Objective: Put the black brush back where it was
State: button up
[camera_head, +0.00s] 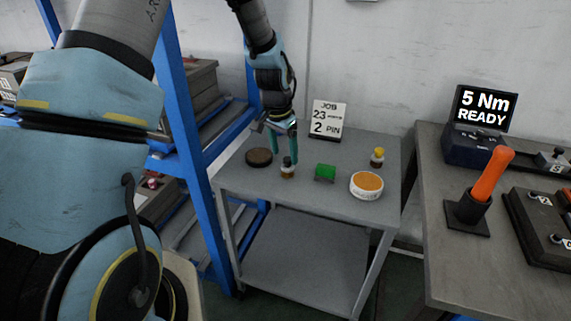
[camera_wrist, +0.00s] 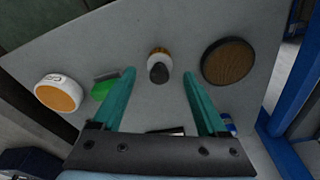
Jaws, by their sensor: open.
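A small amber jar with a black top (camera_head: 288,168) stands upright on the grey side table; its dark top is the likeliest black brush, but I cannot be sure. My gripper (camera_head: 283,152) is open above the table, pointing down, just above and behind this jar. In the wrist view, the black top (camera_wrist: 159,72) shows between the two teal fingertips (camera_wrist: 159,82), with a gap on each side. A brown round disc with a dark rim (camera_head: 259,157) lies to the left of the jar.
A green block (camera_head: 325,173), a white tub with an orange top (camera_head: 367,186) and a yellow-capped bottle (camera_head: 377,157) stand to the right. A job sign (camera_head: 328,121) stands behind. A blue rack post (camera_head: 190,135) borders the table's left. The table's front strip is clear.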

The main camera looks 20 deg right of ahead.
notch_tip(320, 180, up, 7)
jog(key=b, duration=0.1)
jog(key=s+a+r+n, duration=0.1)
jog(key=s+a+n, duration=0.2)
jog(key=a, duration=0.7)
jog(key=s+a+r+n+y, duration=0.1)
jog(key=s+a+n, duration=0.2)
jog(key=a, duration=0.7)
jog(key=s+a+n, duration=0.4)
jog(key=a+n, duration=0.1)
jog(key=a, duration=0.5)
jog(key=shift+r+n+t, duration=0.3)
jog(key=shift+r+t, duration=0.1)
